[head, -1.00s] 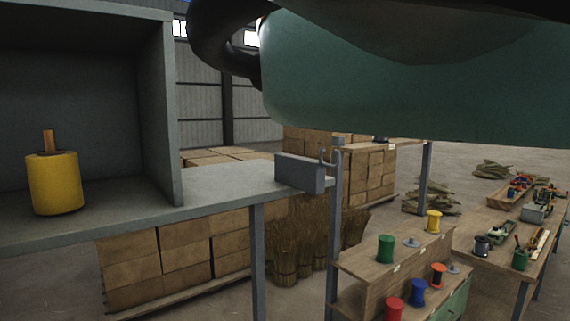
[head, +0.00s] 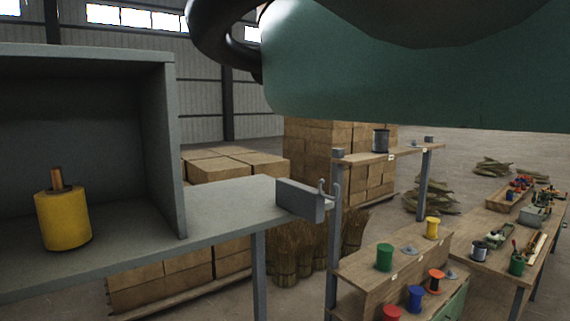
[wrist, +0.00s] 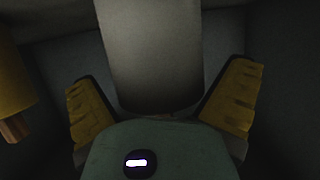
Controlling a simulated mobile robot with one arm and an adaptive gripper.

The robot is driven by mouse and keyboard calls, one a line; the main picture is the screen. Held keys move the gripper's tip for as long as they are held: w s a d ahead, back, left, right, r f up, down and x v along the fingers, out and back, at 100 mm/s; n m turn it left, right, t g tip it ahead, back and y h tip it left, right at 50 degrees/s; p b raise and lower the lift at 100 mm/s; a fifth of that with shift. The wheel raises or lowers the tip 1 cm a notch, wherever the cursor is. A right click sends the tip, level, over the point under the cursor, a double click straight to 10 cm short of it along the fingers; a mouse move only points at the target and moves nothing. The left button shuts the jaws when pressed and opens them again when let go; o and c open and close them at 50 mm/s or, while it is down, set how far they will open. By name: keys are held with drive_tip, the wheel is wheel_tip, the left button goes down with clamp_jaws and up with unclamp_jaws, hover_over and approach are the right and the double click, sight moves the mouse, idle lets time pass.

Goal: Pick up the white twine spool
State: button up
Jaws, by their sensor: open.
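In the wrist view a pale grey-white cylinder, seemingly the white twine spool (wrist: 152,55), stands between the two yellow-padded fingers of my gripper (wrist: 160,107). The fingers are apart, one on each side, with dark gaps between the pads and the spool. The spool's upper part in the picture is cut off by the frame edge. The white spool and my gripper do not show in the head view.
A yellow spool (head: 63,220) on a wooden peg stands in the grey cubby; it also shows at the left of the wrist view (wrist: 14,82). The cubby's side wall (head: 160,150) is close. A bench (head: 350,262) with coloured spools stands lower right.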

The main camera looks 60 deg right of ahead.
drive_tip(key=shift+w+d+f, duration=0.15)
drive_tip(key=shift+w+d, duration=0.1)
drive_tip(key=shift+a, duration=0.15)
drive_tip(key=c, duration=1.2)
